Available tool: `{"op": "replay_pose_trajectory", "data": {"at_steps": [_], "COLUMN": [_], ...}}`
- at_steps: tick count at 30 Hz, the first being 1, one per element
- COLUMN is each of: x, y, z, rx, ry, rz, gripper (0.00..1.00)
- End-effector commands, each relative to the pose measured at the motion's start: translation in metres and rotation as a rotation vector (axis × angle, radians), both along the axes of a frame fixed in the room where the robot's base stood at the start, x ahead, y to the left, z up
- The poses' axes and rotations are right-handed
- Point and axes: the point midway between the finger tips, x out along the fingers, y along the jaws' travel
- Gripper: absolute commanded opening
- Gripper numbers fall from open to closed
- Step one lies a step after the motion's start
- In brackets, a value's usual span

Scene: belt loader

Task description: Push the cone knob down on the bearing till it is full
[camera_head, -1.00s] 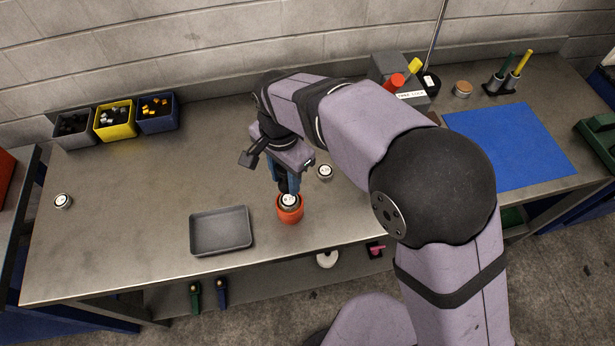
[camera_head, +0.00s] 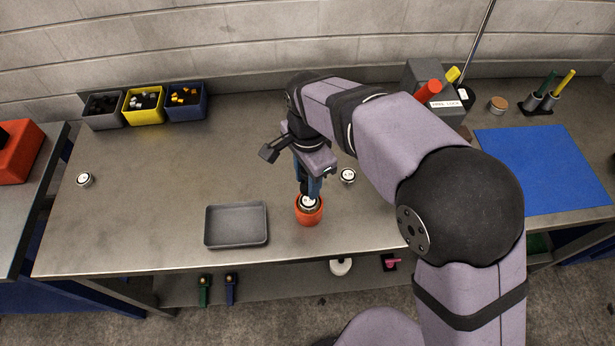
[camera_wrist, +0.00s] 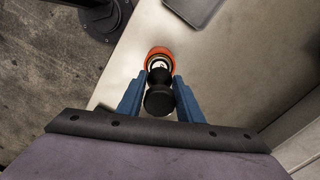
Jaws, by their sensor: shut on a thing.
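The cone knob (camera_wrist: 160,101) is black with a narrow waist. My gripper (camera_wrist: 160,84) has its two blue fingers shut on it, one on each side. In the head view my gripper (camera_head: 309,190) points down over an orange cup (camera_head: 309,217) near the table's front edge. A pale metal bearing (camera_head: 308,203) sits in the cup's mouth, directly under the knob. In the wrist view the orange cup (camera_wrist: 152,53) shows as a ring around the bearing, partly covered by the knob. I cannot tell how far the knob is pressed down.
A grey tray (camera_head: 237,246) lies left of the cup. Loose bearings lie right of the cup (camera_head: 348,176) and at far left (camera_head: 84,180). Small bins (camera_head: 144,117) stand at the back left. A blue mat (camera_head: 545,172) lies right. The left middle of the table is clear.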

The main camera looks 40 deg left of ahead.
Motion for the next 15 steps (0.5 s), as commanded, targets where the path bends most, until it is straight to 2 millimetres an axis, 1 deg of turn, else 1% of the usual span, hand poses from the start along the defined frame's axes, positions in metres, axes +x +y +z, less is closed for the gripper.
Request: {"op": "replay_pose_trajectory", "data": {"at_steps": [1,6,15], "x": [0.0,0.0,0.0], "y": [0.0,0.0,0.0], "z": [-0.009,-0.024,-0.045], "rx": [0.0,-0.001,0.0], "ry": [0.0,0.0,0.0], "rz": [0.0,0.0,0.0], "gripper": [0.09,0.09,0.09]}}
